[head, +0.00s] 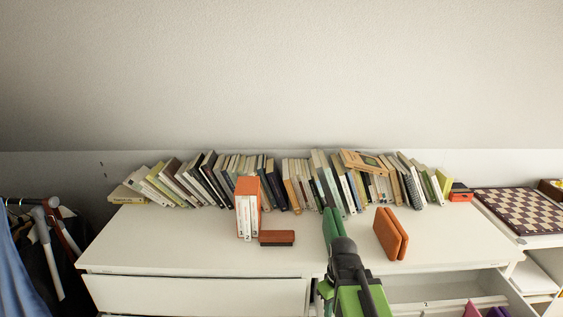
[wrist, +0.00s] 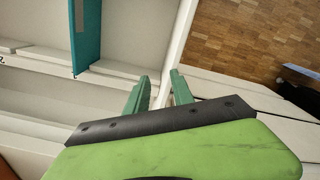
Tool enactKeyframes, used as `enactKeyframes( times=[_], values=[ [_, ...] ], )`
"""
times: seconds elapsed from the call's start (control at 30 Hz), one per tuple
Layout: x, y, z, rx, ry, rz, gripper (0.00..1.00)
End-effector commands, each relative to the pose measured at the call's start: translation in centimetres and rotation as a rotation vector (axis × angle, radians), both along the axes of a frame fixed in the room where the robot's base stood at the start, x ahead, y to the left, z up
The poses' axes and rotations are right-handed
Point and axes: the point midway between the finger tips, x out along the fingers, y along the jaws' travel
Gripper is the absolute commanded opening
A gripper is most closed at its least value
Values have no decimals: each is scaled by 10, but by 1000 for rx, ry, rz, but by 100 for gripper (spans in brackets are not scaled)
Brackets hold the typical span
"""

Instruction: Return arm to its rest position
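My gripper (head: 334,222) shows in the head view over the white dresser top, with my green and black arm reaching up from the bottom edge. In the wrist view its two green fingers (wrist: 159,92) are apart. No held object shows between them; a white drawer edge (wrist: 176,50) runs behind the gap. The open drawer (head: 428,292) lies to the right of my arm in the head view.
The dresser top (head: 140,240) holds a long row of books (head: 290,180) at the back. An orange box with white volumes (head: 247,208), a small brown box (head: 277,238) and orange-brown books (head: 390,233) stand nearer my arm. A chessboard (head: 520,210) is at right. Wooden floor (wrist: 240,45) shows in the wrist view.

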Motion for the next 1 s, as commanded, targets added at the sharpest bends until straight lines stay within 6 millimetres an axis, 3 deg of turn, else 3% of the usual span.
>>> enactKeyframes(
  times=[0.03, 0.27, 0.3, 0.63, 0.77, 1.0],
  values=[
    [-7, 10, -3, -1, 0, -65, 29],
    [-12, 4, 0, -1, 0, -477, 29],
    [-12, 3, 25, -1, 0, -467, 29],
    [-12, 2, 122, -1, 0, -462, 29],
    [-12, 2, 138, -1, 0, -461, 29],
    [-12, 2, 135, -1, 0, -461, 29]
  ],
)
